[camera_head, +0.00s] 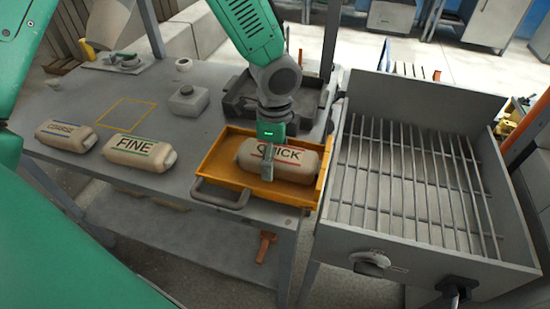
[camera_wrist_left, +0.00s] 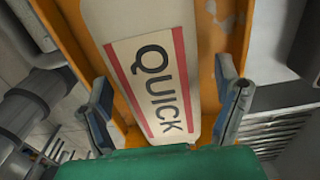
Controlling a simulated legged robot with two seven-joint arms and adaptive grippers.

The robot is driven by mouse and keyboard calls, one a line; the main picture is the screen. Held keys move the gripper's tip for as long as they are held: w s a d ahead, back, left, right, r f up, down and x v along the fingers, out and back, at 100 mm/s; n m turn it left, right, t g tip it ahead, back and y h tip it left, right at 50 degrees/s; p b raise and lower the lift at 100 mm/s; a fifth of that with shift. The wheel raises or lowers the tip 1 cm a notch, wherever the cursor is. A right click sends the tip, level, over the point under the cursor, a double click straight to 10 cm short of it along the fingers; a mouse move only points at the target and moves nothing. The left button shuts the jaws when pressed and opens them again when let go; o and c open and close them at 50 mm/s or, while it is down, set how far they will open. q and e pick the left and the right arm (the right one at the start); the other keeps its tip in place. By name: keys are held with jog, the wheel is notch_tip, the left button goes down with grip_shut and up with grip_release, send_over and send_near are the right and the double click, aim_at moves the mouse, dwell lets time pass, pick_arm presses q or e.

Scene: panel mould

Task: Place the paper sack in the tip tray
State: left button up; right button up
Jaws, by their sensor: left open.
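The paper sack labelled QUICK (camera_head: 294,163) lies on its side in the orange tip tray (camera_head: 221,164). The same sack (camera_wrist_left: 150,60) fills the middle of the left wrist view, its red-barred label facing the camera. My left gripper (camera_head: 267,165) is directly over the sack, pointing down. In the left wrist view its two fingers (camera_wrist_left: 165,110) stand apart on either side of the sack, with gaps visible, so it is open. Whether a finger touches the sack is unclear. Two other sacks, FINE (camera_head: 138,151) and COARSE (camera_head: 66,135), lie on the table at left. My right gripper is not seen.
A grey box with metal bars (camera_head: 420,180) stands right of the tray. A dark tray (camera_head: 242,98) lies behind it. A small grey block (camera_head: 188,101) and a yellow outlined square (camera_head: 126,113) are on the grey table (camera_head: 60,100). The outlined square is empty.

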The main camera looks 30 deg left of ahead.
pick_arm(q)
jog(key=r, duration=1)
jog(key=shift+a+r+p, duration=0.1)
jog(key=shift+a+p, duration=0.2)
jog(key=shift+a, duration=0.05)
jog(key=shift+r, duration=0.15)
jog(key=shift+d, duration=0.25)
